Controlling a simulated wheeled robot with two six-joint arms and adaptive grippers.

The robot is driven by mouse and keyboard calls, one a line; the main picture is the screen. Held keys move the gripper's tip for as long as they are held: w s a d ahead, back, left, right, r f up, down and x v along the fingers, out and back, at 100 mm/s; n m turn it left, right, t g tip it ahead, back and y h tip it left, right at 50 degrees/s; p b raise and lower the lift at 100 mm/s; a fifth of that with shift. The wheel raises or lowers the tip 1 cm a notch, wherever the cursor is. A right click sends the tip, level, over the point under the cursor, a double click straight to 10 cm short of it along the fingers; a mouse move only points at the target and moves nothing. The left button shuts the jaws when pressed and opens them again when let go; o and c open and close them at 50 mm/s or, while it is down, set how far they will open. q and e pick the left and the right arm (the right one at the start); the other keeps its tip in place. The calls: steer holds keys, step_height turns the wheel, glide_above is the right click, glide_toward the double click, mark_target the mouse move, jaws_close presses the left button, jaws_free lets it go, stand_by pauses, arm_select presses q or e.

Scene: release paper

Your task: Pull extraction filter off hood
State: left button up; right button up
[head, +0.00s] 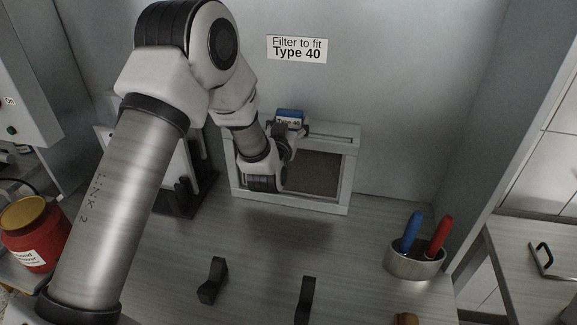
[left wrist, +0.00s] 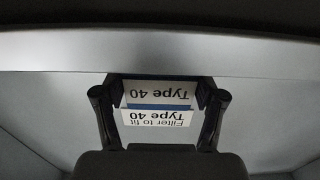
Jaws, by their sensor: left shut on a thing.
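The extraction filter has a dark panel (head: 316,174) and sits in a pale frame (head: 347,165) low on the back wall of the hood. A blue tab with a "Type 40" label (head: 289,117) stands at its top edge. My left gripper (head: 290,131) is at that tab, and its arm hides the left part of the filter. In the left wrist view, my left gripper (left wrist: 158,95) has a finger on each side of the labelled blue tab (left wrist: 158,106) and is shut on it. My right gripper is not in view.
A wall sign (head: 297,48) reads "Filter to fit Type 40". A metal cup (head: 414,263) with blue and red handles stands at right. Two black holders (head: 306,300) stand in front. A dark rack (head: 190,190) is left, a red jar (head: 32,240) far left.

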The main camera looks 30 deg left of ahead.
arm_select(q)
steer(key=shift+r+p, duration=1.6)
steer(key=shift+r, duration=1.5)
steer(key=shift+r+p, duration=2.05)
steer(key=shift+r, duration=1.35)
step_height(320, 180, up, 7)
steer(key=p, duration=0.4)
glide_above(289, 111)
steer(key=shift+w, duration=0.1)
steer(key=shift+r, duration=0.1)
